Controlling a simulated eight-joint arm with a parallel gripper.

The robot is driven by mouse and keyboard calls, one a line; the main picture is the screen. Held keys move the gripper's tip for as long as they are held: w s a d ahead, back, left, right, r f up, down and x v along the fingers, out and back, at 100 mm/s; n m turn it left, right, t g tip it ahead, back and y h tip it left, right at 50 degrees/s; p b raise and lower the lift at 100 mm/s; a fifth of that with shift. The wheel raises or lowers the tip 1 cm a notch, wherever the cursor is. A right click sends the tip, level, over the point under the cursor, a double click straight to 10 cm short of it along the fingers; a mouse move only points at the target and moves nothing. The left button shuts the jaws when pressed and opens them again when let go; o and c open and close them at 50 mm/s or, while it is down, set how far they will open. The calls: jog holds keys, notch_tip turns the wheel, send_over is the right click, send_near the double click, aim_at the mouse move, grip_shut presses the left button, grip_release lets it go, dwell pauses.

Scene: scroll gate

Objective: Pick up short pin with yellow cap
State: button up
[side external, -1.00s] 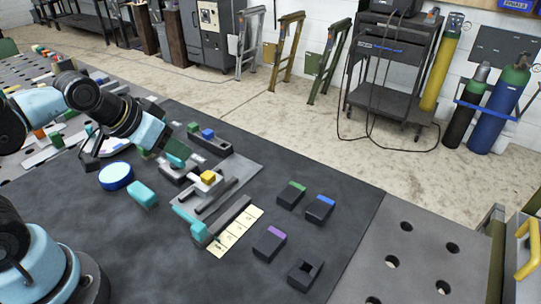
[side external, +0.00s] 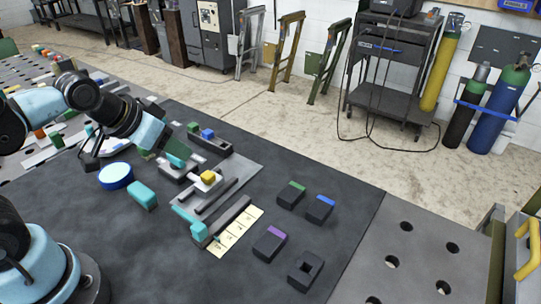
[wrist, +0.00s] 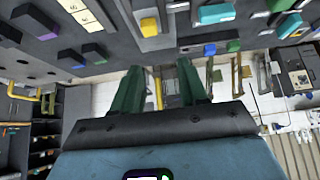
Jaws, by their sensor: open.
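The pin's yellow cap (side external: 208,177) stands up from the grey slotted fixture (side external: 245,168) on the dark mat. Its shaft is hidden below the cap in the side view. In the wrist view the yellow cap (wrist: 149,27) shows near the top, beyond the fingertips. My gripper (side external: 168,143) is to the left of the yellow cap in the side view, apart from it. In the wrist view my gripper (wrist: 160,68) has two dark green fingers spread apart with nothing between them.
Dark blocks with green (side external: 297,187), blue (side external: 326,201) and purple (side external: 276,232) tops lie to the right, beside a block with a square hole (side external: 305,271). A teal handle (side external: 198,230) is at the fixture's front.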

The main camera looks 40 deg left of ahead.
jog(key=shift+o, duration=1.4)
jog(key=m+g, duration=0.7)
jog(key=m, duration=1.1)
send_near(208, 175)
jog(key=shift+w+a+f, duration=0.1)
jog(key=shift+f, duration=4.4)
jog(key=shift+c, duration=0.4)
